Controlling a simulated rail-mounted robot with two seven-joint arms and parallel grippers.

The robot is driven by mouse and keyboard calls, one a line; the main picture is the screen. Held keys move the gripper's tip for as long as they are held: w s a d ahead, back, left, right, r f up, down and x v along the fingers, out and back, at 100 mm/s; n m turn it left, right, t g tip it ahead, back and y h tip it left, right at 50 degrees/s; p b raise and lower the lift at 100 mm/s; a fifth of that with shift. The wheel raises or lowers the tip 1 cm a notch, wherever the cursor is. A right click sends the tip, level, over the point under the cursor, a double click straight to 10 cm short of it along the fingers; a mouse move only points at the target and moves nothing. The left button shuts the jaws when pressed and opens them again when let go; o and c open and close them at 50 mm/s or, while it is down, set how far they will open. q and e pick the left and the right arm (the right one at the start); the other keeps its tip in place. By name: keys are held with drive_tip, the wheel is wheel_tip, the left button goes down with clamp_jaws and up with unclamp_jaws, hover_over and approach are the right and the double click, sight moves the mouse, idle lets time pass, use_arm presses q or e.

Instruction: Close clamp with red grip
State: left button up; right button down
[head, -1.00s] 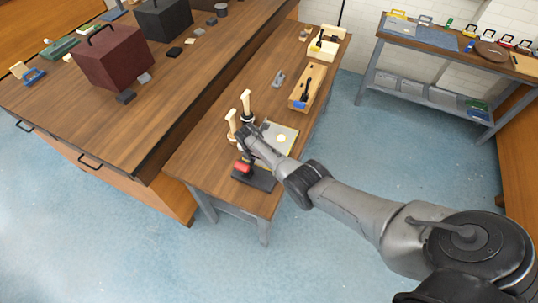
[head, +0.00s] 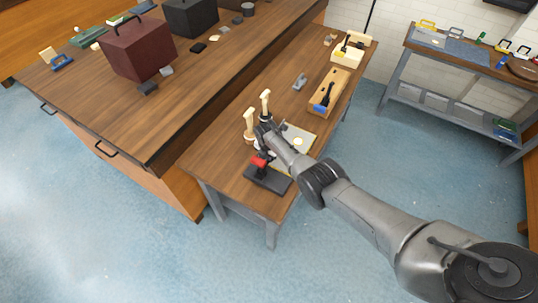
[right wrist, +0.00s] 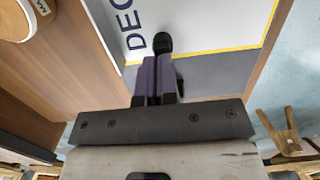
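The clamp's red grip (head: 260,160) shows in the head view above its dark base (head: 268,180), at the near end of the narrow wooden table. My right gripper (head: 263,132) is just behind the red grip, low beside two upright pale wooden handles (head: 250,122). In the right wrist view my gripper fingers (right wrist: 158,76) are side by side with no clear gap. A black rounded tip (right wrist: 162,43) lies just beyond them; I cannot tell if they touch it. The red grip does not show there. My left gripper is not in view.
A light panel with a yellow edge (head: 302,138) lies beside my right gripper. A wooden tray (head: 338,84) and a small grey tool (head: 300,82) lie farther back. The large workbench (head: 190,78) stands to the left.

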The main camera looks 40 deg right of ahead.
drive_tip(key=shift+s+f, duration=0.2)
wheel_tip(320, 180, up, 5)
drive_tip(key=p, duration=0.5)
drive_tip(key=shift+w+r, duration=0.15)
wheel_tip(320, 180, up, 9)
drive_tip(key=p, duration=0.3)
